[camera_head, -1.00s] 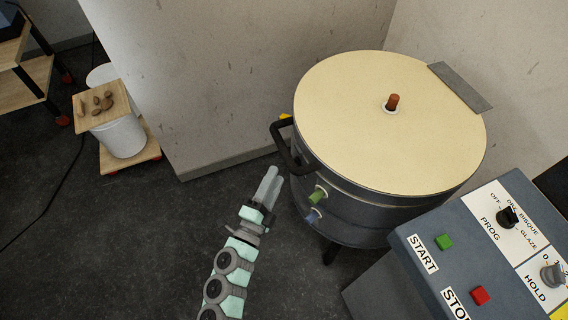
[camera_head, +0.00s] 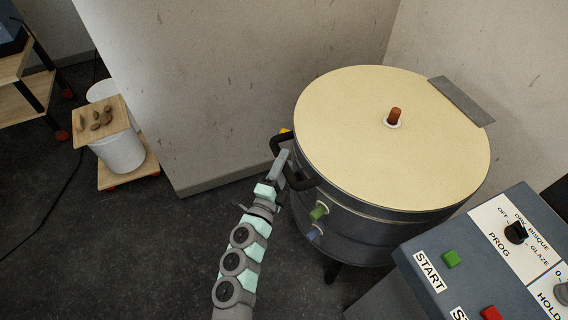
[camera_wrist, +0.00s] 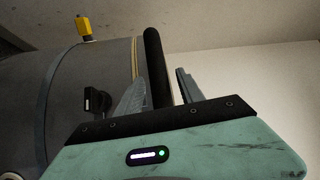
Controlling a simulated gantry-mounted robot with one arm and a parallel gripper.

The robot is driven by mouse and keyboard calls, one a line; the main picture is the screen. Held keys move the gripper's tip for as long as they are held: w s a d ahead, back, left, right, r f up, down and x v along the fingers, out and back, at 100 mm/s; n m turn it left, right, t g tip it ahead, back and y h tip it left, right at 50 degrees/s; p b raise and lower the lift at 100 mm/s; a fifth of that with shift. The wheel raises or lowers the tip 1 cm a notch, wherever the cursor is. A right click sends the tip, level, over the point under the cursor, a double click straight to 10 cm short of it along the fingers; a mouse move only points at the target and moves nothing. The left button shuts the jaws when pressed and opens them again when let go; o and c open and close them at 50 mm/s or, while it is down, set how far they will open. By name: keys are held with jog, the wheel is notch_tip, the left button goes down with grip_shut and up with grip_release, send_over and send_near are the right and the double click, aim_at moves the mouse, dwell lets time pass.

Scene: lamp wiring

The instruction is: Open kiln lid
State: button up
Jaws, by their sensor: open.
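The kiln (camera_head: 350,236) is a dark round drum with a flat cream lid (camera_head: 360,130), which lies shut on top. A brown plug (camera_head: 395,117) stands in the lid. The black lid handle (camera_head: 304,184) sticks out at the kiln's left side. My gripper (camera_head: 281,166) is at this handle. In the wrist view the black handle bar (camera_wrist: 157,68) runs between the two grey fingers of my gripper (camera_wrist: 160,90), which are open around it. In the head view the fingers partly hide the handle.
A control panel (camera_head: 480,260) with green and red buttons and dials stands at the lower right. A hinge plate (camera_head: 461,101) is at the lid's far right edge. White buckets (camera_head: 119,152) stand at the left.

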jog(key=shift+c, duration=0.6)
grip_shut()
dwell(0.8)
